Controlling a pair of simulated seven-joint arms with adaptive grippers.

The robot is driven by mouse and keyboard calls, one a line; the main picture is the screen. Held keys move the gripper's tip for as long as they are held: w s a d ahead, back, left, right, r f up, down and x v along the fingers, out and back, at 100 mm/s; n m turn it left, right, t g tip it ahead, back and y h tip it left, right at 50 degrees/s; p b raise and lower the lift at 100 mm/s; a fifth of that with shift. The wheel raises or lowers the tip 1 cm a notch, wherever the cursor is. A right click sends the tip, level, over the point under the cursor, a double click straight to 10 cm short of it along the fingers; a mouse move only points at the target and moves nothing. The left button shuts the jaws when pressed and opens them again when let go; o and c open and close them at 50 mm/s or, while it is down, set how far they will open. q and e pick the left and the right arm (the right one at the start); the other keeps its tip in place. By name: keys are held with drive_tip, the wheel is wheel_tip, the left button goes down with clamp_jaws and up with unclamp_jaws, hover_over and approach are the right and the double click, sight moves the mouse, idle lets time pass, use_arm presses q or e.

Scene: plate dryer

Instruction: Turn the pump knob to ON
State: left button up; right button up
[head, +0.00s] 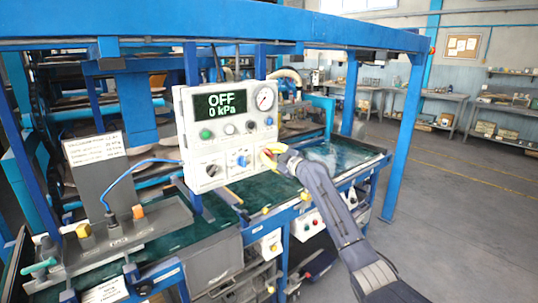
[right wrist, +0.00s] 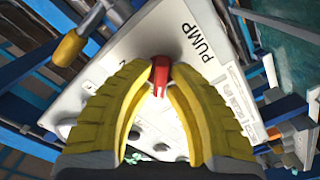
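The control panel (head: 188,135) is a pale box on the blue frame in the head view. Its display (head: 221,105) reads OFF and 0 kPa. In the right wrist view the red pump knob (right wrist: 161,74) is beside the printed word PUMP (right wrist: 196,42). My right gripper (right wrist: 162,66) has yellow fingers whose tips close in on both sides of the knob; it looks shut on it. My left gripper is not in view.
The panel also carries a round gauge (head: 265,98), a green button (head: 206,134) and a blue knob (head: 242,160). A metal fixture with a blue hose (head: 122,178) stands at left. A blue beam (head: 330,34) crosses above. Open floor (head: 450,200) lies at right.

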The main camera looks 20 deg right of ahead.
clamp_jaws()
drive_tip(key=shift+m, duration=0.3)
drive_tip(key=m, duration=0.4)
drive_tip(key=shift+d, duration=0.1)
drive_tip(key=m, duration=0.4)
drive_tip(key=shift+d+r, duration=0.1)
drive_tip(key=m, duration=0.5)
drive_tip(key=shift+w+d, duration=0.1)
drive_tip(key=m, duration=0.4)
drive_tip(key=shift+d, duration=0.1)
drive_tip(key=shift+m, duration=0.3)
drive_tip(key=o, duration=0.5)
unclamp_jaws()
